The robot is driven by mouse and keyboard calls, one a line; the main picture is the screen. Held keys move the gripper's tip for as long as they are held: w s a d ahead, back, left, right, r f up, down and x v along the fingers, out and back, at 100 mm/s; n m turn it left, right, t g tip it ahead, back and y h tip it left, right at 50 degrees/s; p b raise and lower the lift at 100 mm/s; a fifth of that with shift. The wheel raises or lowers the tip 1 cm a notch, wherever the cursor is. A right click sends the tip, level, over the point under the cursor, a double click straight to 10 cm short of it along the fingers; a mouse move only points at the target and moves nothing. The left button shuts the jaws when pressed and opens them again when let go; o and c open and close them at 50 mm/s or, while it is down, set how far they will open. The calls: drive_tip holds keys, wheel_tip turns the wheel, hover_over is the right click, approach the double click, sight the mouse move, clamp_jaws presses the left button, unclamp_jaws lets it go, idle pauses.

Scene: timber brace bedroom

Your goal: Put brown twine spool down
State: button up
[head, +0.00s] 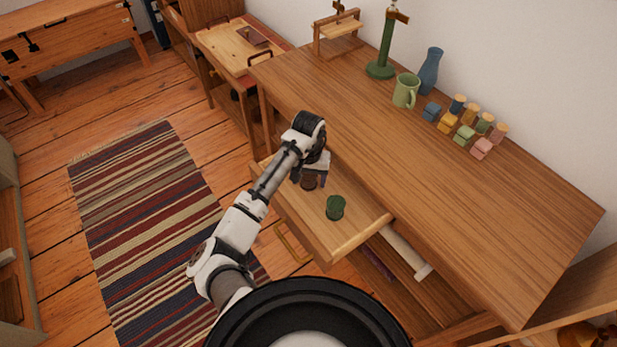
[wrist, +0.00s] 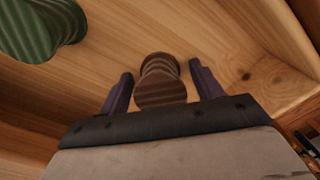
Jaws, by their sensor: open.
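The brown twine spool (wrist: 160,82) stands on the wooden floor of the open drawer (head: 318,232), and its ridged waist and round end show in the wrist view. In the head view the spool (head: 309,183) is small and sits just below my gripper (head: 311,179). In the wrist view my gripper (wrist: 160,92) is open, with one dark finger on each side of the spool and a visible gap on both sides. A green spool (head: 335,207) stands in the same drawer, nearer its front right; it also shows at the upper left of the wrist view (wrist: 40,28).
The wooden desk top (head: 400,165) overhangs the drawer's back. On it stand a green mug (head: 406,90), a blue vase (head: 430,70), a green stand (head: 385,50) and several coloured blocks (head: 465,125). A striped rug (head: 140,220) lies on the floor at left.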

wheel_tip(320, 180, up, 12)
drive_tip(key=shift+r, duration=0.25)
idle(0.3)
